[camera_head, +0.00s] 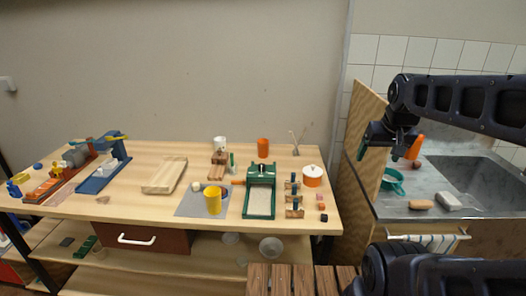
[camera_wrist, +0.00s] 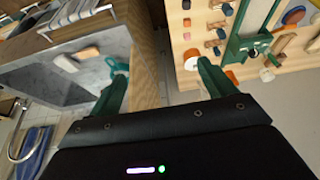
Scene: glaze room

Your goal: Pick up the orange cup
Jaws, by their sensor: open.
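The orange cup (camera_head: 263,147) stands upright at the back of the wooden table, right of the white cup, in the head view. My gripper (camera_head: 380,153) is open and empty, well to the right of the cup, near the wooden side panel by the sink. In the wrist view its two green fingers (camera_wrist: 160,72) are spread apart with nothing between them.
The wooden table (camera_head: 140,207) holds a yellow cup (camera_head: 213,200), a green press-like frame (camera_head: 260,190) and an orange-and-white pot (camera_head: 312,176). A jar with sticks (camera_head: 296,150) stands right of the orange cup. A wooden panel (camera_head: 362,125) rises between table and sink counter.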

